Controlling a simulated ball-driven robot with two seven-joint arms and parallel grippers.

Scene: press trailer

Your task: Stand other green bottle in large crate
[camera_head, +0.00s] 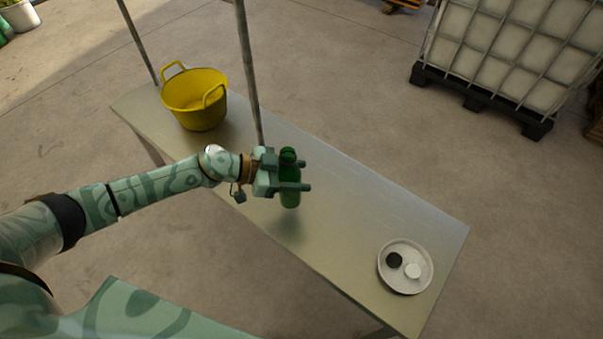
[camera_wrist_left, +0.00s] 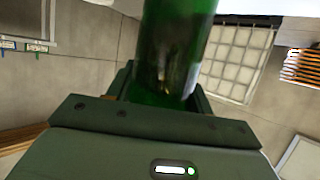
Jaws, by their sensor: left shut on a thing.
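A green bottle (camera_head: 289,196) is in my left gripper (camera_head: 294,175) in the head view, upright above the middle of the metal table. The gripper's fingers are shut around the bottle's upper body. In the left wrist view the bottle (camera_wrist_left: 176,45) fills the top middle, between the fingers (camera_wrist_left: 165,88). A shadow lies on the table below the bottle, and the bottle seems clear of the surface. No large crate shows in either view. My right gripper is not in view.
The metal table (camera_head: 360,208) runs from upper left to lower right. A yellow tub (camera_head: 196,105) stands at its far left end. A white plate (camera_head: 408,283) with a black and a white disc lies at its right end. Thin poles rise at the table's back edge.

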